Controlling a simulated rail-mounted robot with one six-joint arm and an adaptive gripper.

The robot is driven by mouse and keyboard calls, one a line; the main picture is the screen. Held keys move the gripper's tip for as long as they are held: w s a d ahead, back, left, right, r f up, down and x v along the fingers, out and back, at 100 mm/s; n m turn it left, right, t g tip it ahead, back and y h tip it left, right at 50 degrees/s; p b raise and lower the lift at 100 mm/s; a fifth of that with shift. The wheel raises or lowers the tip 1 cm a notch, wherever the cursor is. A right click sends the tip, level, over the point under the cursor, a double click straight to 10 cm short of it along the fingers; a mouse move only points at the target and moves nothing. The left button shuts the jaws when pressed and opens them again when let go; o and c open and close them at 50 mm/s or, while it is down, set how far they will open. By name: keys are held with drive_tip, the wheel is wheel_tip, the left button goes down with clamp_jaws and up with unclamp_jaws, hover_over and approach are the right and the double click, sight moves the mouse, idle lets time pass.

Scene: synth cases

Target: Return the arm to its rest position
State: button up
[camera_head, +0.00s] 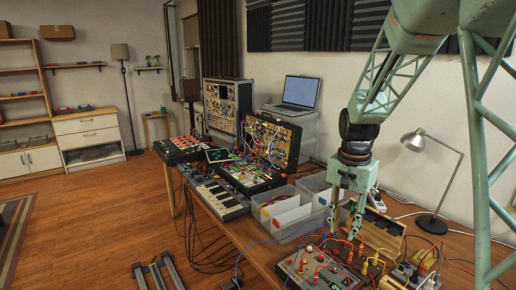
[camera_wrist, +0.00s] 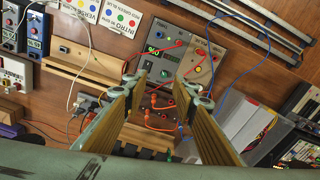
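My arm hangs over the right part of the wooden bench (camera_head: 262,240) in the head view. My gripper (camera_head: 344,233) points down above the bench, close to patch cables and a wooden holder (camera_head: 381,232). In the wrist view my gripper (camera_wrist: 168,88) has its two fingers apart, with nothing held between them. A grey box with a green display (camera_wrist: 190,62) lies beyond the fingertips, with red and orange leads plugged in. That grey box (camera_head: 318,270) also shows at the front of the bench in the head view. I cannot tell the exact height of the fingertips.
Grey bins (camera_head: 287,213) stand left of my gripper. Synth cases (camera_head: 270,142), a keyboard (camera_head: 221,196) and a laptop (camera_head: 299,93) are further left and back. A desk lamp (camera_head: 433,224) stands at the right. Loose cables cross the bench. The floor (camera_head: 90,215) at left is largely open.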

drive_tip(key=s+a+r+n+t, duration=0.1)
drive_tip(key=s+a+r+n, duration=0.1)
drive_tip(key=s+r, duration=0.65)
drive_tip(key=s+a+r+n+t, duration=0.1)
drive_tip(key=s+a+r+n, duration=0.1)
drive_tip(key=s+r, duration=0.7)
drive_tip(key=s+a+r+n+t, duration=0.1)
drive_tip(key=s+n, duration=0.3)
drive_tip(key=s, duration=2)
drive_tip(key=shift+a+r+t, duration=0.3)
drive_tip(key=shift+a, duration=0.05)
drive_tip(key=shift+w, duration=0.1)
